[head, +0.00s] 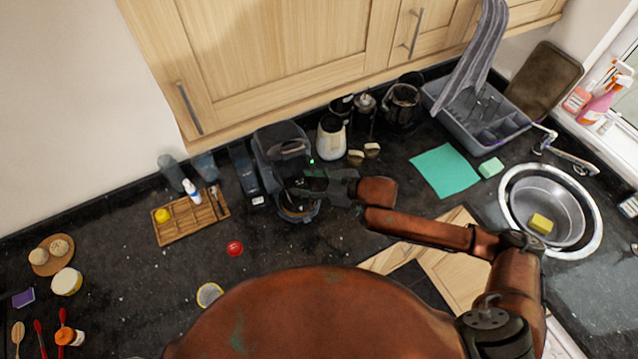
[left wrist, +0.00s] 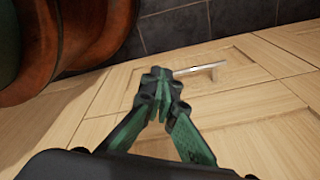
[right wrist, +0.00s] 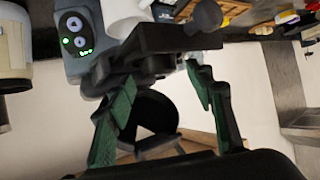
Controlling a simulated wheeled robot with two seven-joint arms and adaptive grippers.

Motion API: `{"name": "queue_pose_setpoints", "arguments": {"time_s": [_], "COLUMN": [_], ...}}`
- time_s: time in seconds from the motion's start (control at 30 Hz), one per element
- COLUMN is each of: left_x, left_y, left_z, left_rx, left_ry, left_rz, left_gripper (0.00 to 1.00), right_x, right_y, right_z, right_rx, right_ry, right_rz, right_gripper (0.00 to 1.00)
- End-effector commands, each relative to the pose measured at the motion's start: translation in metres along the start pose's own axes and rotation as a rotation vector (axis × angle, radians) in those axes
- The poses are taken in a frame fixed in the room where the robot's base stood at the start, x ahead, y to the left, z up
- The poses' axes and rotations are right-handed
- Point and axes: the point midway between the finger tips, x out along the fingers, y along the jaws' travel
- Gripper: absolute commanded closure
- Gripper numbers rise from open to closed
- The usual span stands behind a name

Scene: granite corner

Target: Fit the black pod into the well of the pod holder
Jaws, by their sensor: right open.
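The dark coffee machine (head: 275,148) stands against the back wall; its lit green buttons show in the right wrist view (right wrist: 75,35). My right gripper (head: 318,185) is open at the machine's front, and in the right wrist view (right wrist: 165,90) its fingers are spread. A dark round part (right wrist: 152,112) shows between and beyond these fingers; I cannot tell whether it is the pod holder. I cannot pick out the black pod or the well for sure. My left gripper (left wrist: 160,90) has its fingertips together with nothing visible between them, before the wooden cupboard doors.
A red disc (head: 235,248) and a yellow-rimmed round piece (head: 209,294) lie on the dark counter. A wooden tray (head: 168,236) is left of the machine. A cream jug (head: 331,140) and small cups (head: 355,157) stand right of it. A teal cloth (head: 446,171) lies by the sink.

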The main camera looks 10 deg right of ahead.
Motion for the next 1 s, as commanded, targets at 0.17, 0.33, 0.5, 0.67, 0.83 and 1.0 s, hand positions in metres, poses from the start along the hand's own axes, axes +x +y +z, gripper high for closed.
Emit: {"name": "queue_pose_setpoints", "arguments": {"time_s": [0.17, 0.33, 0.5, 0.67, 0.83, 1.0], "left_x": [0.007, 0.013, 0.017, 0.018, 0.018, 0.018], "left_y": [0.0, 0.001, 0.001, 0.001, 0.001, 0.001], "left_z": [0.001, 0.001, 0.002, 0.002, 0.002, 0.001], "left_rx": [0.0, 0.0, 0.0, 0.001, 0.001, 0.001], "left_ry": [0.0, 0.0, 0.0, 0.0, 0.0, 0.0], "left_rz": [0.0, 0.0, 0.0, 0.001, 0.001, 0.001], "left_gripper": [1.0, 1.0, 1.0, 1.0, 1.0, 1.0], "right_x": [-0.035, -0.071, -0.096, -0.109, -0.112, -0.112], "right_y": [0.001, 0.001, 0.001, 0.0, -0.001, -0.001], "right_z": [0.004, 0.003, 0.002, 0.002, 0.001, 0.001], "right_rx": [-0.002, -0.002, -0.001, 0.001, 0.0, 0.0], "right_ry": [-0.003, -0.004, -0.002, -0.002, -0.001, -0.001], "right_rz": [0.002, 0.002, 0.002, 0.0, 0.0, 0.0], "right_gripper": [0.51, 0.51, 0.51, 0.51, 0.51, 0.51]}}
